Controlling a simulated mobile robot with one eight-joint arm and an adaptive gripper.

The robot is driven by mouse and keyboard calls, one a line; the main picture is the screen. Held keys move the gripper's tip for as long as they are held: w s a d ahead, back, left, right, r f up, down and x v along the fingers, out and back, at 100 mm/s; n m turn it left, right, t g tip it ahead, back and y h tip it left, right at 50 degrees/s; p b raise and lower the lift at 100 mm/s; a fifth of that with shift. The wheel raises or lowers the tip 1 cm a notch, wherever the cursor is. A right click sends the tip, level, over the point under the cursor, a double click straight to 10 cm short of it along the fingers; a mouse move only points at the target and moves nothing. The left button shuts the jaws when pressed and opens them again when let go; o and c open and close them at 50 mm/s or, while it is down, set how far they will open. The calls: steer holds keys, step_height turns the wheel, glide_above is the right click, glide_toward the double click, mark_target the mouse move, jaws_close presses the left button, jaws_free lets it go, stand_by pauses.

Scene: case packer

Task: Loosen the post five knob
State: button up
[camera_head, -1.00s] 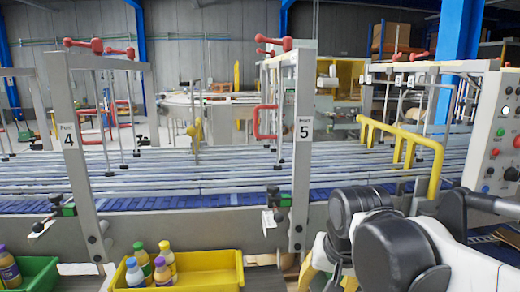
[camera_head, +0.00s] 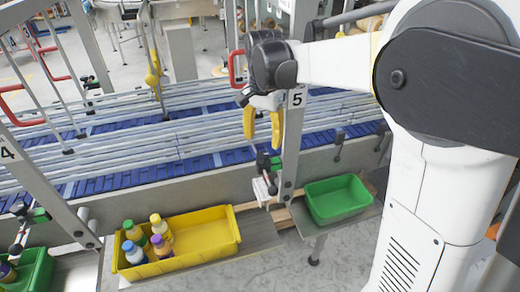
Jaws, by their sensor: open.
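Post five is the grey upright (camera_head: 291,150), marked with a 5 on a white label (camera_head: 297,98). A green clamp with black knobs (camera_head: 268,163) sits low on its left side, by the conveyor's near edge. I cannot tell which of its black parts is the knob meant. My gripper (camera_head: 263,140) hangs with its yellow fingers pointing down and apart, with nothing between them. In the picture it is just left of the post and above the clamp, apart from it.
The conveyor (camera_head: 130,165) runs behind the posts. Post four (camera_head: 50,190) stands at the left with a similar green clamp (camera_head: 36,216). A yellow bin (camera_head: 205,255) holding several bottles and an empty green bin (camera_head: 338,218) flank post five's foot.

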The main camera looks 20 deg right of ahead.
mark_target(263, 155)
step_height(263, 155, down, 7)
steer(key=shift+w+r, duration=0.1)
steer(key=shift+c, duration=0.4)
steer(key=c, duration=1.1)
